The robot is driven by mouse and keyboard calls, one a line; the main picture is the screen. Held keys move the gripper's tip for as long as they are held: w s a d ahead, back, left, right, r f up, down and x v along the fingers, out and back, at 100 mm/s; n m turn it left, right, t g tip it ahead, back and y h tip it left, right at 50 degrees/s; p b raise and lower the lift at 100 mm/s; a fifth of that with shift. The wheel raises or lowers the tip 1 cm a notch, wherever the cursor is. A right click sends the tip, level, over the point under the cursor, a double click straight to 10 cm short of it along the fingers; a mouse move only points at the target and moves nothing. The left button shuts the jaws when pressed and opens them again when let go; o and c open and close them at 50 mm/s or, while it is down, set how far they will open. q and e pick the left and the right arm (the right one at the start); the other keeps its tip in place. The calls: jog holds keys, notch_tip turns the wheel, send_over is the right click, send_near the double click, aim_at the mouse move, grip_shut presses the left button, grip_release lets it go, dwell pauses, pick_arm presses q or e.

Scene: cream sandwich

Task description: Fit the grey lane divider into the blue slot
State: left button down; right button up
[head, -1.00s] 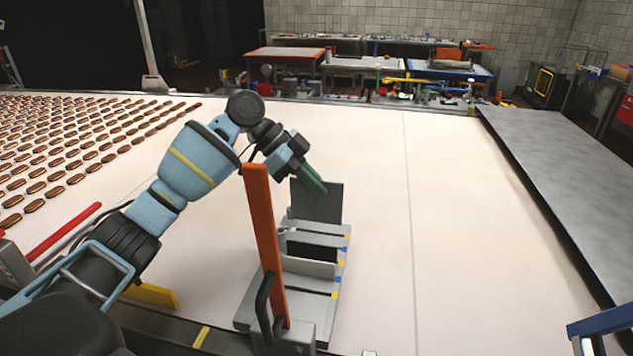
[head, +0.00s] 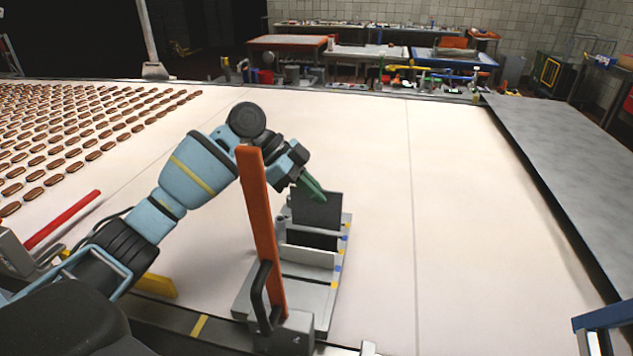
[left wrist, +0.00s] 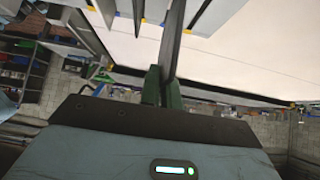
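The grey lane divider (head: 317,211) is a dark flat plate standing upright at the far end of a grey slotted base (head: 322,309). My left gripper (head: 311,188) has green fingers shut on the divider's upper edge; the left wrist view shows the plate (left wrist: 172,42) between the fingers (left wrist: 162,88). The divider's lower edge is at the base, but I cannot tell whether it sits in a slot. Blue marks (head: 345,238) and yellow marks line the base's right edge. My right gripper is out of view.
An orange upright bar (head: 261,230) stands close beside my left wrist. A light divider (head: 307,257) stands nearer on the base. Rows of brown sandwiches (head: 60,140) lie left on the pale belt (head: 460,240), which is clear right of the base.

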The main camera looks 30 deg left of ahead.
aim_at(334, 230)
pick_arm(q)
jog(key=shift+f, duration=0.3)
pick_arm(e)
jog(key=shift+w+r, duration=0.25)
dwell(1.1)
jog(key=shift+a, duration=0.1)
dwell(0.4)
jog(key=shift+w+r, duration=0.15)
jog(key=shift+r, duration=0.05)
pick_arm(q)
jog(key=shift+f, duration=0.15)
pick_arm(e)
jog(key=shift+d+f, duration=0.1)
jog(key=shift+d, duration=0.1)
pick_arm(q)
jog(key=shift+f, duration=0.9)
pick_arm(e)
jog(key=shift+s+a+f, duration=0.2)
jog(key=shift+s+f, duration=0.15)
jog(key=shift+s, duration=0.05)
pick_arm(q)
jog(key=shift+f, duration=0.7)
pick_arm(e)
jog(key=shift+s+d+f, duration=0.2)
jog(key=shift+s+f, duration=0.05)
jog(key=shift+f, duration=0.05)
